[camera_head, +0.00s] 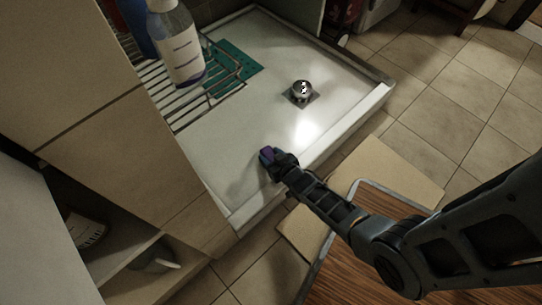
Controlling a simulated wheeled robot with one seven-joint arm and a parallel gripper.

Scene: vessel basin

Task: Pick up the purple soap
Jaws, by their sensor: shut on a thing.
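The purple soap (267,153) is a small purple block at the tip of my gripper (270,157). My gripper is shut on it, over the near part of the white basin (222,143). The fingers and wrist hide part of the soap. I cannot tell whether the soap touches the basin floor or is held just above it.
A round metal drain fitting (302,91) stands in the basin. A wire rack (185,95) with a bottle (176,45) and a green mat (232,62) are at the left. The basin's raised rim (345,120) runs under my arm. A tiled wall block and shelf (140,262) stand at left.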

